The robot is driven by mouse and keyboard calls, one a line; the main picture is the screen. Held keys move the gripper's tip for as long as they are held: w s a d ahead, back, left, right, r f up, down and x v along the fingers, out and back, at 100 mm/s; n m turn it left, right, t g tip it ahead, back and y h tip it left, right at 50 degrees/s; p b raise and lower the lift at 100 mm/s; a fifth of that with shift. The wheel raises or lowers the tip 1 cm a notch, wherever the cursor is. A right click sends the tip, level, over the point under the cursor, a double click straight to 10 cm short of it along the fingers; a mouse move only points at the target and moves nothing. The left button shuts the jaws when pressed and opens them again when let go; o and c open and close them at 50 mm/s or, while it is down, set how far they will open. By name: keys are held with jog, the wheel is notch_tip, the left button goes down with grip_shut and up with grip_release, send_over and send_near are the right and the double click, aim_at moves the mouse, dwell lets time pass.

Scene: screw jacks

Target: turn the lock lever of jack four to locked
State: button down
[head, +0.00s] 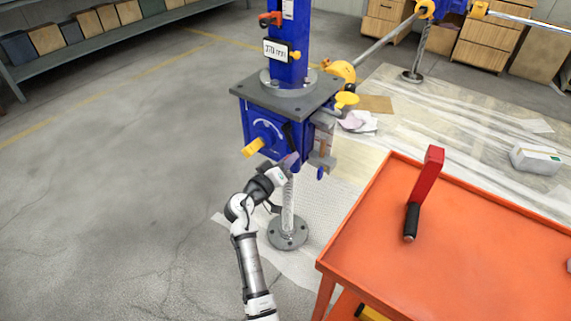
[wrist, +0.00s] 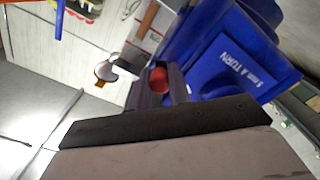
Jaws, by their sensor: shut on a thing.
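A blue screw jack (head: 258,128) with a grey top plate stands on a threaded spindle with a round grey foot. Its front has a white dial arc and a yellow handle (head: 253,147). A dark lever (head: 289,135), which looks like the lock lever, is at the front right corner. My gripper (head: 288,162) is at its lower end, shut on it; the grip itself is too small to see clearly. A red round end (wrist: 158,79) shows just beyond the finger. I cannot read a jack number.
An orange cart (head: 480,235) bearing a red bar with a black grip (head: 425,190) stands to the right. A white box (head: 536,159) lies on the floor sheeting behind it. Another jack (head: 425,40) stands at the back. The floor at left is clear.

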jog(key=s+d+r+n+p, duration=0.2)
jog(key=d+r+n+p, duration=0.2)
jog(key=r+n+p, duration=0.4)
jog(key=n+p, duration=0.4)
jog(key=p, duration=0.1)
jog(key=shift+s+n, duration=0.3)
jog(key=shift+s, duration=0.05)
jog(key=c, duration=1.3)
grip_release()
jog(key=shift+f, duration=0.1)
